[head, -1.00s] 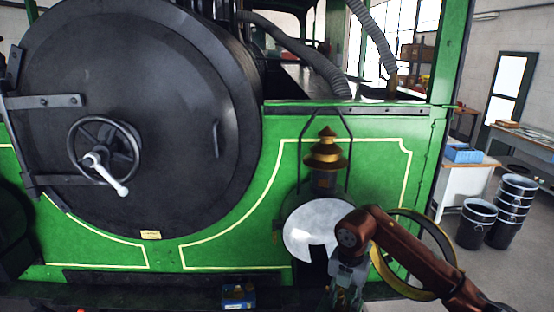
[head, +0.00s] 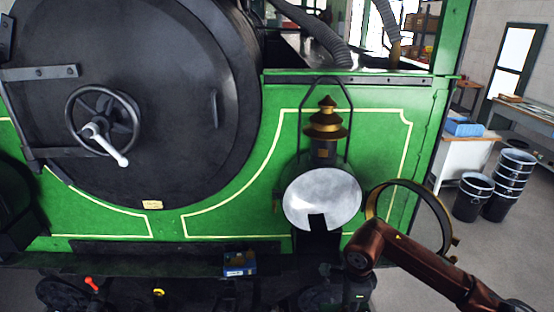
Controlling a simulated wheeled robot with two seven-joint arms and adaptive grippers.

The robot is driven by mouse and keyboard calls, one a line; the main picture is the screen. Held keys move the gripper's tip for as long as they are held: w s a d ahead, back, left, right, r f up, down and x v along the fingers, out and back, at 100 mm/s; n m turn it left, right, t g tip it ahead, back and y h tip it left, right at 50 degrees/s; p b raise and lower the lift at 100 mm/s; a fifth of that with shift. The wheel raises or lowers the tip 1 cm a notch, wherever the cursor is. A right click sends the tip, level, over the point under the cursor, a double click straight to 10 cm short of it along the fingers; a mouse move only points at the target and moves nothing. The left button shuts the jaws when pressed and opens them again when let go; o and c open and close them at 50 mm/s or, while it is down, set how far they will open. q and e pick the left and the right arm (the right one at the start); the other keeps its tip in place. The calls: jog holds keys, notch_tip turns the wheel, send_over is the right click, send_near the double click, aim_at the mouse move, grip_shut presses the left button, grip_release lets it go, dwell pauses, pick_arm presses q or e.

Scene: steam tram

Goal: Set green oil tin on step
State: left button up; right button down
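I cannot make out a green oil tin in the head view. A dark ledge (head: 120,264) runs along the foot of the green engine front (head: 230,225) and looks like a step; I cannot tell whether it is the one named. My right arm, reddish brown, comes in from the lower right and ends in front of the engine below the lamp. Its gripper cannot be made out. My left gripper is not in view.
A blue box (head: 240,264) sits on the ledge. A brass-topped lamp (head: 324,150) with a pale round face hangs on the engine front. A brass-edged ring (head: 445,215) stands by my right arm. Black buckets (head: 510,190) and a white table (head: 465,160) are at right.

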jog(key=s+f+n, duration=0.1)
jog(key=n, duration=0.1)
jog(key=s+f+n, duration=0.1)
jog(key=n, duration=0.2)
jog(key=s+f+n, duration=0.1)
jog(key=n, duration=0.2)
jog(key=shift+s+d, duration=0.2)
jog(key=shift+d, duration=0.05)
jog(key=s+f+n+b, duration=0.4)
jog(key=f+n+b, duration=0.6)
jog(key=f, duration=0.6)
jog(key=b, duration=0.2)
jog(key=shift+d+b, duration=0.15)
jog(key=shift+b, duration=0.2)
jog(key=shift+f, duration=0.1)
